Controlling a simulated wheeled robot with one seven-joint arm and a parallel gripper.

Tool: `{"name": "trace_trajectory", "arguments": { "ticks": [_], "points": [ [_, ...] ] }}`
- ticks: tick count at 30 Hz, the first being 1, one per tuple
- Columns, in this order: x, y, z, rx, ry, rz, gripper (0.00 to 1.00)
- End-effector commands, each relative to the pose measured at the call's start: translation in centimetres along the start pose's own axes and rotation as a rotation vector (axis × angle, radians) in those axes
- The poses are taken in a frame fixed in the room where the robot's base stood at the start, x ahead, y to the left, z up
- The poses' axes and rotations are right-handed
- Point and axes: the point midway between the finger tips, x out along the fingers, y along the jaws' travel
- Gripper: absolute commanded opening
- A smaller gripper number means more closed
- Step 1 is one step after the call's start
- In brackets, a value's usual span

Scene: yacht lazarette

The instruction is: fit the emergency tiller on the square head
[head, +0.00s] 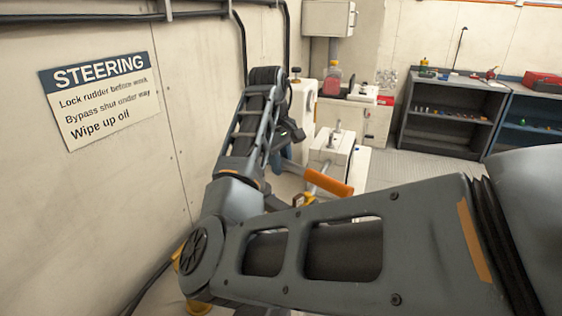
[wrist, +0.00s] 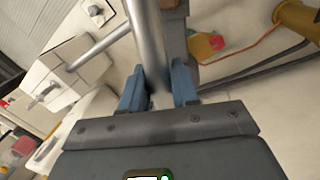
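The emergency tiller shows in the head view as an orange grip (head: 329,183) on a silver shaft, partly hidden by my arm. In the wrist view a silver tube (wrist: 149,42), which looks like the tiller's shaft, runs up from between the blue fingers of my gripper (wrist: 158,88). The fingers lie close on both sides of it and appear shut on it.
A white box unit (head: 331,152) stands beyond the tiller; a thin silver rod (wrist: 100,49) reaches from it toward the tube. The wall with the STEERING sign (head: 100,100) is close on the left. Shelves (head: 452,112) stand at the back right. Dark hoses (wrist: 255,82) cross the wrist view.

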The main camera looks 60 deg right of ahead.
Motion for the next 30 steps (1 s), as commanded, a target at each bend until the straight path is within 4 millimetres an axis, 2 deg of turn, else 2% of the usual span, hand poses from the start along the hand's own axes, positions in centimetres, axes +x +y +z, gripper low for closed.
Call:
{"name": "trace_trajectory", "arguments": {
  "ticks": [1, 9, 16, 20, 30],
  "points": [
    [-0.1, 0.0, 0.0, 0.000, 0.002, 0.001, 0.34],
    [-0.1, 0.0, 0.0, 0.000, 0.001, 0.001, 0.59],
    [0.1, 0.0, 0.0, 0.000, -0.001, -0.001, 0.60],
    [-0.7, 0.0, 0.0, 0.000, 0.000, 0.001, 0.60],
    [-6.2, 0.0, -0.1, 0.001, 0.004, -0.001, 0.60]
  ]
}}
